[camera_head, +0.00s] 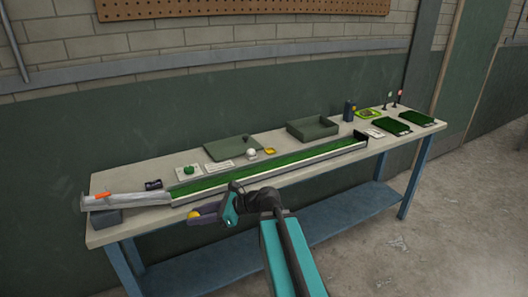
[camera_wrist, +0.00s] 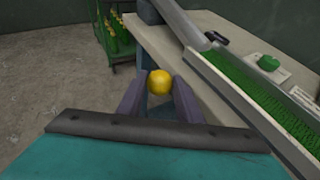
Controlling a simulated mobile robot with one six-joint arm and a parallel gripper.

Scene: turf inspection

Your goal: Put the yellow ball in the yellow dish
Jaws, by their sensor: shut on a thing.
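The yellow ball (camera_wrist: 159,81) sits between the fingertips of my gripper (camera_wrist: 159,92) in the wrist view. In the head view the ball (camera_head: 194,215) shows at the left end of my gripper (camera_head: 202,214), in front of the bench's near edge. The gripper is shut on it. A small yellow dish (camera_head: 270,150) stands on the bench behind the green turf channel, to the right of and beyond the gripper. Its inside is too small to make out. The dish is not in the wrist view.
The long turf channel (camera_head: 264,164) with raised metal sides runs along the bench (camera_head: 130,228) between gripper and dish. A white ball (camera_head: 252,153) is just left of the dish. Green trays (camera_head: 314,128) stand behind. A green round object (camera_head: 188,170) is farther left.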

